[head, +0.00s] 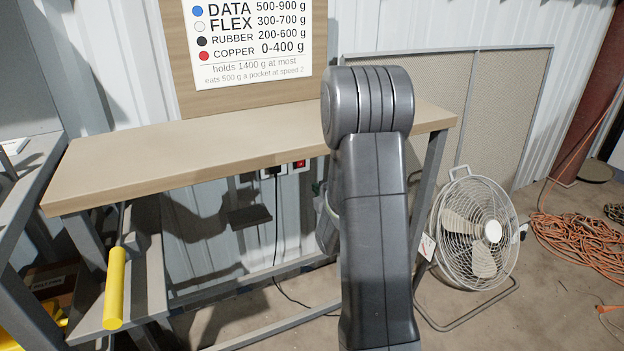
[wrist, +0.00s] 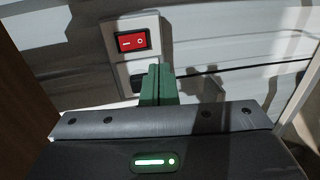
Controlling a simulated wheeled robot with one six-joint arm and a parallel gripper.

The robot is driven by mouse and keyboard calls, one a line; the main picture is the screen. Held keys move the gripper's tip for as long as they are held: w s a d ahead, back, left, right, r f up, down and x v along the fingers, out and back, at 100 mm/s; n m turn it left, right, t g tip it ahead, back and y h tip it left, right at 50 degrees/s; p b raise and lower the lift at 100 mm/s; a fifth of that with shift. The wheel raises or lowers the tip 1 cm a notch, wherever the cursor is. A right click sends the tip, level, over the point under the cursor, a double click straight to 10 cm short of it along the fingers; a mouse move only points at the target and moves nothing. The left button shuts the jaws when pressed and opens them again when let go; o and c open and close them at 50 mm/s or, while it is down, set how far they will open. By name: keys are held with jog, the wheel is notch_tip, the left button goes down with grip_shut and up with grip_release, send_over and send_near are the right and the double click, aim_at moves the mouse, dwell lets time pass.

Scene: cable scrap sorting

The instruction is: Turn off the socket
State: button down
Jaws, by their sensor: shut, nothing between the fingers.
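The wall socket (head: 283,171) is a pale plate under the bench, with a red rocker switch (head: 299,164) at its right end. In the wrist view the socket plate (wrist: 117,60) stands upright and the red switch (wrist: 132,41) shows a line mark at left and a circle at right. I cannot tell which side is pressed. My gripper's green fingers (wrist: 157,84) are shut and empty, just below and slightly right of the switch. They look apart from it. A dark piece on the plate is partly hidden beside the fingertips. In the head view my arm hides most of the gripper.
A wooden bench top (head: 200,160) overhangs the socket. A black cable (head: 277,225) hangs from it to the floor. A white fan (head: 476,228) stands right of my arm, near orange cable coils (head: 580,245). A yellow-handled tool (head: 115,288) is at left.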

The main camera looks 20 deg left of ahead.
jog(key=s+d, duration=0.2)
jog(key=shift+s+d+f, duration=0.2)
jog(key=shift+d+f, duration=0.1)
jog(key=shift+d, duration=0.1)
jog(key=shift+a, duration=0.1)
